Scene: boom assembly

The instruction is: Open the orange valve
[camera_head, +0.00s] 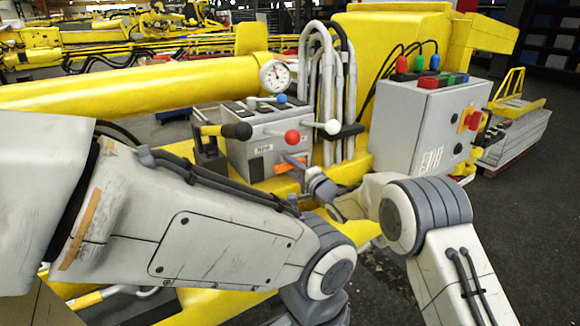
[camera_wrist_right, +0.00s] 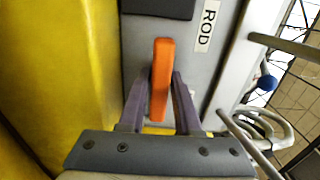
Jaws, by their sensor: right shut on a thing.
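The orange valve handle (camera_head: 283,168) sits low on the front of the grey control box (camera_head: 262,145), partly hidden by my right gripper. In the right wrist view the orange handle (camera_wrist_right: 161,75) stands lengthwise in the picture, beside a ROD label. My right gripper (camera_head: 297,163) reaches it from the right. Its two purple fingers (camera_wrist_right: 159,88) are on either side of the handle and shut on it. My left arm crosses the lower left of the head view, and its gripper is out of view.
Levers with red (camera_head: 292,137), white (camera_head: 333,127), blue and black knobs stick out above the handle. Bent grey pipes (camera_head: 327,75) rise behind.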

